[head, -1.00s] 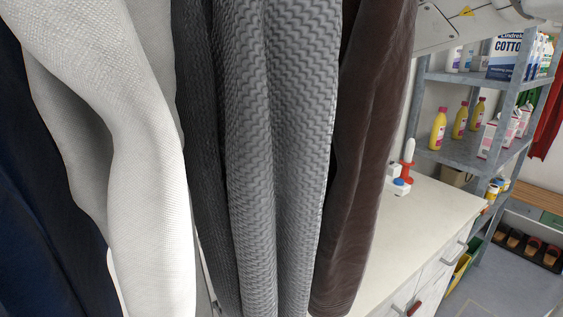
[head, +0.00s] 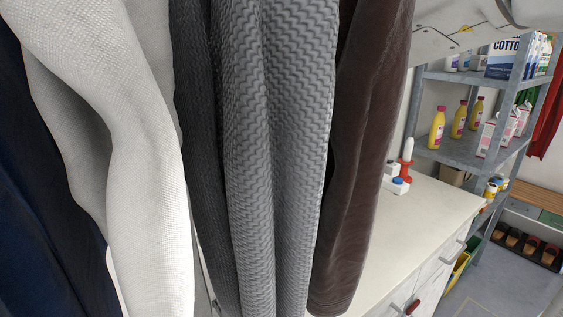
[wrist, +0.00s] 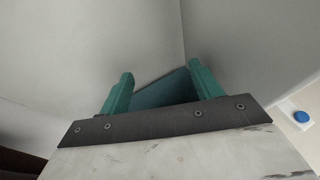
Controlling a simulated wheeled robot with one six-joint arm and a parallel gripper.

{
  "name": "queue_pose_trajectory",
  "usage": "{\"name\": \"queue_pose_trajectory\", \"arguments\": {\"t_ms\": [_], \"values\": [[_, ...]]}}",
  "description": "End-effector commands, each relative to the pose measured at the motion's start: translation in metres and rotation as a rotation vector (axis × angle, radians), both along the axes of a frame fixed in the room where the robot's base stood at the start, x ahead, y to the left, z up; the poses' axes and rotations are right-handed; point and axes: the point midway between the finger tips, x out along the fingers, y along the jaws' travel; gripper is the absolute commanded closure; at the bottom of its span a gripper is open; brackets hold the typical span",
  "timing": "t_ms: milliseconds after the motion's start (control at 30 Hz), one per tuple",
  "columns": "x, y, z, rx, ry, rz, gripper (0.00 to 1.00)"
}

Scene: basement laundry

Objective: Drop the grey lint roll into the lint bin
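My gripper (wrist: 160,68) shows in the wrist view with two green fingers set apart, pointing toward a pale wall corner. A dark teal flat surface lies between the fingers; I cannot tell what it is. No grey roll is visible between the fingertips. The grey lint roll and the lint bin cannot be made out in either view. In the head view my gripper is out of sight, and hanging garments hide much of the scene.
A white garment (head: 145,190), a grey patterned one (head: 280,150) and a brown one (head: 360,150) hang close in front. Right of them is a pale counter (head: 425,215) with a blue-topped white item (head: 397,186). A metal shelf (head: 470,152) holds yellow bottles.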

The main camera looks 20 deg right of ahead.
Motion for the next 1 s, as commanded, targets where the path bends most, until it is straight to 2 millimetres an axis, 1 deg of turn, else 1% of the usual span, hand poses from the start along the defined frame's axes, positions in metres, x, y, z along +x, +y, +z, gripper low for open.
{"name": "queue_pose_trajectory", "arguments": {"t_ms": [67, 167, 400, 500, 600, 733, 1000], "values": [[-0.002, 0.0, 0.001, 0.0, -0.001, 0.0, 0.36], [-0.011, 0.001, 0.006, 0.001, -0.003, 0.0, 0.36], [-0.048, 0.004, 0.021, 0.002, -0.004, 0.001, 0.36], [-0.061, 0.005, 0.026, 0.001, -0.003, 0.0, 0.36], [-0.068, 0.005, 0.029, 0.0, -0.002, 0.0, 0.36], [-0.072, 0.006, 0.03, 0.0, -0.001, 0.0, 0.36], [-0.072, 0.006, 0.03, -0.001, -0.001, 0.0, 0.36]]}}
